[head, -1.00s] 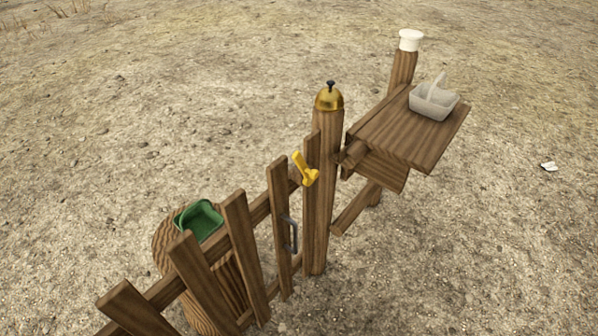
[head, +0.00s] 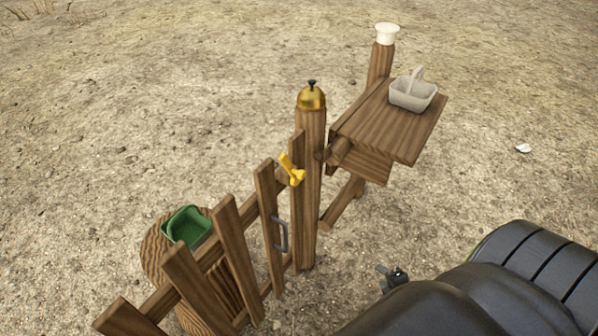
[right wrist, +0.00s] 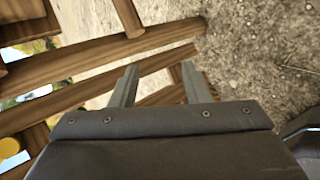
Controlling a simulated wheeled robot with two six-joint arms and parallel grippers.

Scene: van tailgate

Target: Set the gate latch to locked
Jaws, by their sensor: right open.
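The wooden gate (head: 231,246) runs from the lower left to a post (head: 308,190) near the middle of the head view. The yellow latch (head: 291,170) sits at the top of the gate beside the post, its handle tilted up to the left. A grey pull handle (head: 281,234) is on the gate below it. My right gripper (head: 392,275) is at the lower right, apart from the gate and lower in the picture than the latch. In the right wrist view its two fingers (right wrist: 161,82) are apart with nothing between them. My left gripper is not in view.
A brass bell (head: 311,97) tops the post. A wooden shelf (head: 385,128) behind it holds a pale basket (head: 413,93); a white-capped post (head: 386,34) stands beyond. A green bin (head: 187,227) sits on a stump behind the gate. The ground around is open.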

